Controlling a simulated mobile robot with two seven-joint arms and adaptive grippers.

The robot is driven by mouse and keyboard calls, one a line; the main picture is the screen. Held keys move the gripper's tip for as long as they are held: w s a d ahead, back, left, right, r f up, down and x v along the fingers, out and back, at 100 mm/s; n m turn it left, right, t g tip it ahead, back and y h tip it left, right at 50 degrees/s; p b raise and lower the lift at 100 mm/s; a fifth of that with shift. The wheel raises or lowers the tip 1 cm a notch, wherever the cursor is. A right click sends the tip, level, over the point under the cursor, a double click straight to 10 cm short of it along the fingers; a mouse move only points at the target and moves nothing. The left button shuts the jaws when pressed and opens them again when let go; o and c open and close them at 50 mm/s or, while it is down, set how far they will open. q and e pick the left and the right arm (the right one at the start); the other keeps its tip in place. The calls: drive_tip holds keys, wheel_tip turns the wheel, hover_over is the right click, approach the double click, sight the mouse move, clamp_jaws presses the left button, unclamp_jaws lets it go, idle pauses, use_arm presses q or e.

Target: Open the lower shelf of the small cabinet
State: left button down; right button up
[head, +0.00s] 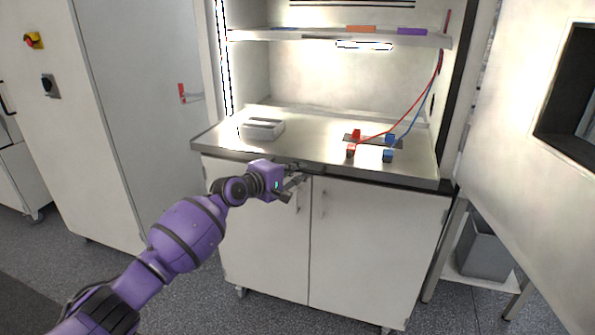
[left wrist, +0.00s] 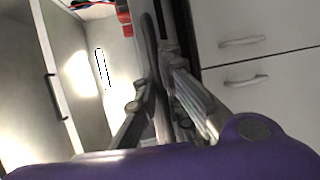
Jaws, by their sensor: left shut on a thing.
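The small cabinet has a metal lower shelf (head: 310,135) like a worktop, above two white doors. My left gripper (head: 308,176) is at the front edge of this shelf, just above the door handles. In the left wrist view its fingers (left wrist: 160,75) close together at the dark strip along that edge. It is shut on the shelf's front edge; the exact contact is partly hidden by the fingers. Both door handles (left wrist: 243,41) are free, to the right of the fingers in the wrist view. My right gripper is not in view.
On the shelf are a pale grey block (head: 262,129) and red and blue connectors (head: 388,156) with cables. An upper shelf (head: 330,37) is above. A grey bin (head: 485,248) stands at right. The open floor lies in front of the doors.

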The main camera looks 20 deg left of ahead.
use_arm(q)
drive_tip(key=shift+s+r, duration=0.2)
drive_tip(key=shift+s, duration=0.05)
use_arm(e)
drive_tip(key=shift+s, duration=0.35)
use_arm(q)
drive_tip(key=c, duration=1.9)
unclamp_jaws()
drive_tip(key=shift+o, duration=0.2)
drive_tip(key=shift+f, duration=0.1)
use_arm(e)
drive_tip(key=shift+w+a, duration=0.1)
use_arm(q)
drive_tip(key=shift+s+a, duration=0.15)
drive_tip(key=shift+s, duration=0.15)
drive_tip(key=v, duration=1.1)
